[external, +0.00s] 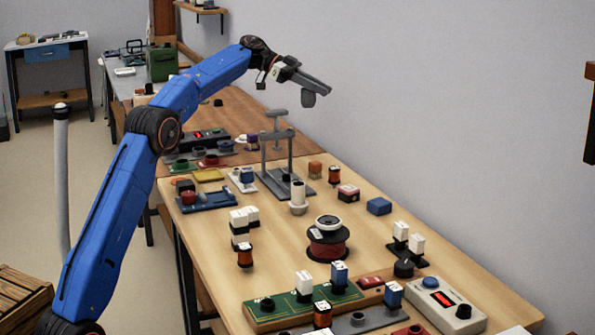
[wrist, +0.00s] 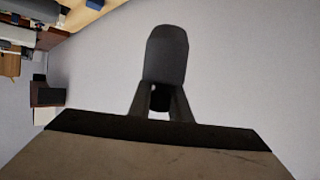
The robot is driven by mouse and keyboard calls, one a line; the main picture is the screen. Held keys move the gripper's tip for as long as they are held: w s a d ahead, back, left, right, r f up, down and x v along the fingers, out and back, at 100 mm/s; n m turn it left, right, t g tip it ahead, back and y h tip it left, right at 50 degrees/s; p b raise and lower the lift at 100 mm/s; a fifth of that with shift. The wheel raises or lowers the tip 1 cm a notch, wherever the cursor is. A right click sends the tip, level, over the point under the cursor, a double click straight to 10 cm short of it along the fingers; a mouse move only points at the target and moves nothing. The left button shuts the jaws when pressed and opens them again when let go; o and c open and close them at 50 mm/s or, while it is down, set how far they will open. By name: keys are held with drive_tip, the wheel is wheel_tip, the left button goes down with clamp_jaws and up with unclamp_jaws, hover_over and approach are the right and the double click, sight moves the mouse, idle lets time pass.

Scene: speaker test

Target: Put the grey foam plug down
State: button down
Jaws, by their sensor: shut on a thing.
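The grey foam plug (external: 308,99) is a dark grey, rounded piece. My gripper (external: 318,86) is shut on it, high above the far part of the workbench and close to the wall. In the wrist view the grey foam plug (wrist: 166,55) stands out past the fingertips, and my gripper (wrist: 160,98) has a finger on each side of its near end. The plug hangs in the air and touches nothing but the fingers. The workbench (external: 385,285) lies well below it.
A grey stand with an upright frame (external: 290,160) rises from the bench below my gripper. A wire spool (external: 328,240), a blue block (external: 379,206), a green board (external: 300,308) and a meter box (external: 440,305) crowd the near bench. Bare wood shows around the blue block.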

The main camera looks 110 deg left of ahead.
wheel_tip(320, 180, down, 19)
drive_tip(key=shift+f, duration=0.1)
idle(0.8)
drive_tip(key=c, duration=1.6)
unclamp_jaws()
drive_tip(key=shift+f, duration=0.1)
drive_tip(key=shift+c, duration=0.2)
drive_tip(key=shift+s+r, duration=0.25)
drive_tip(key=v, duration=1.1)
drive_tip(key=shift+s, duration=0.2)
drive_tip(key=shift+d+r, duration=0.1)
drive_tip(key=shift+r, duration=0.05)
drive_tip(key=shift+r, duration=0.1)
